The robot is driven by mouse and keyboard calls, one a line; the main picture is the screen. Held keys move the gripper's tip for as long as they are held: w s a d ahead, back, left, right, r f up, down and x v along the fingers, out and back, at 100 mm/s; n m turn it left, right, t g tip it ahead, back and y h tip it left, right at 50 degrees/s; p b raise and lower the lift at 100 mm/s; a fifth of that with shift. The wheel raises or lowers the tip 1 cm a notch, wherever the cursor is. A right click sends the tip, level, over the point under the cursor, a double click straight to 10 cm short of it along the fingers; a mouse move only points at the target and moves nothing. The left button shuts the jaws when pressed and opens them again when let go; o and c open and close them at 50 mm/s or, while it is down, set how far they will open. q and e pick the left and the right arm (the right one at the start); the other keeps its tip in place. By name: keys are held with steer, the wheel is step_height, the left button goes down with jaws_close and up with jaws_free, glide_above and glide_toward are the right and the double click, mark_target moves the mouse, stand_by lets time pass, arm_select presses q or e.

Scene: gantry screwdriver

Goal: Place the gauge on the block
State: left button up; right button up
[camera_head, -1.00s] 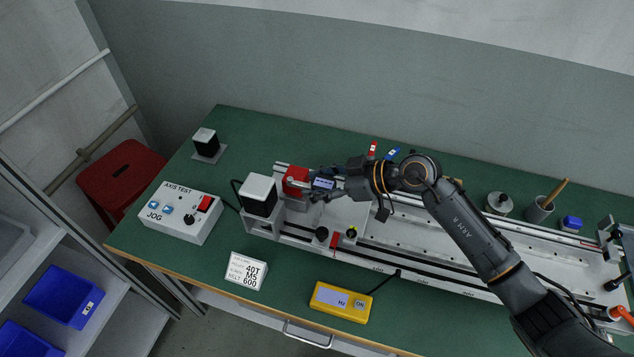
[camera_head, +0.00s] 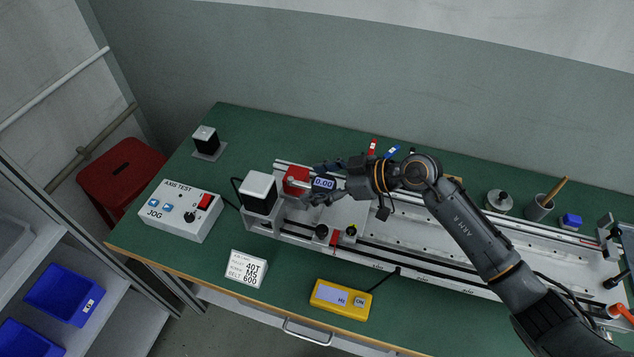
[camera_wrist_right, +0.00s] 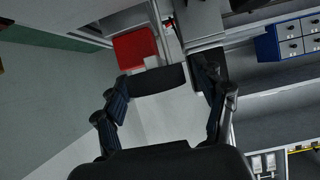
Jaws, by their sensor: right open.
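The gauge (camera_head: 323,183) is a small dark unit with a lit display reading 0.00. It sits just right of the red block (camera_head: 296,180) on the left part of the rail machine. The red block also shows in the right wrist view (camera_wrist_right: 135,48). My right gripper (camera_head: 322,196) is open around the gauge. In the right wrist view its two fingers (camera_wrist_right: 165,100) stand apart, with a dark bar between them that looks like the gauge. Whether the gauge touches the block is hard to tell. My left gripper is not in view.
A black motor with a white cap (camera_head: 258,193) stands left of the red block. A JOG control box (camera_head: 180,211), a white label block (camera_head: 246,270) and a yellow meter (camera_head: 340,300) lie around the machine. The rail (camera_head: 450,250) runs right under my right arm.

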steer(key=b+v, duration=0.1)
steer(key=v, duration=1.1)
steer(key=shift+a+f, duration=0.1)
